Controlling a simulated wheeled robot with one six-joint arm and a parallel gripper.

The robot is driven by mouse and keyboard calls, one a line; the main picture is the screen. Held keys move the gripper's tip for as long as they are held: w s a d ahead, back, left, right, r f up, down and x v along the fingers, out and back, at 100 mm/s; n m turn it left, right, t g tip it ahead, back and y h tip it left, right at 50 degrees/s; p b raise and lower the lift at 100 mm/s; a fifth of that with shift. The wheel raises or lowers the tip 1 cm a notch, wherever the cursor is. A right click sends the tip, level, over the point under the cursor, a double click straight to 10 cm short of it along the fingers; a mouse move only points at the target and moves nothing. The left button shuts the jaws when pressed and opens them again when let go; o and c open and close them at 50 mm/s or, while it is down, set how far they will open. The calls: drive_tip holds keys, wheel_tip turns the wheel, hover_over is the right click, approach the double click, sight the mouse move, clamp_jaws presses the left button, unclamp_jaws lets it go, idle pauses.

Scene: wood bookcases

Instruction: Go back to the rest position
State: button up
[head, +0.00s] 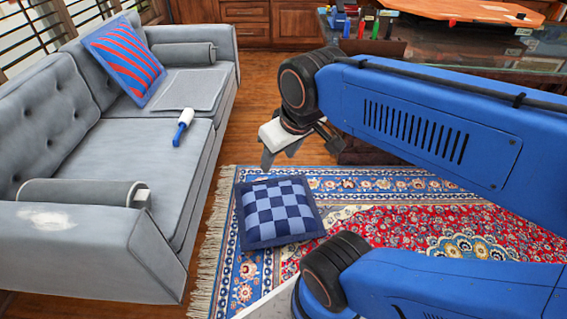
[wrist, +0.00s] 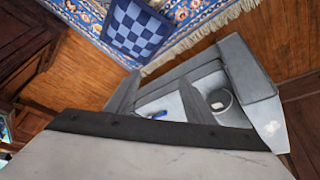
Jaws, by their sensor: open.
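My gripper (head: 282,158) hangs at the end of my blue arm in the middle of the head view, pointing down. It is above the floor between the grey sofa and the dark table. In the wrist view its two fingers (wrist: 157,92) stand apart with nothing between them. No rest position is marked in either view.
The grey sofa (head: 192,222) on the left carries a striped pillow (head: 124,58) and a blue-and-white object (head: 183,125). A checkered cushion (head: 278,212) lies on the patterned rug (head: 420,215). A glass-topped table (head: 450,42) with small items stands at the back right. Wood floor (head: 262,90) shows behind.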

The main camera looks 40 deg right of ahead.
drive_tip(key=shift+s+f+m, duration=0.4)
drive_tip(key=shift+s+f, duration=0.25)
drive_tip(key=shift+s, duration=0.2)
drive_tip(key=shift+o, duration=0.2)
idle(0.4)
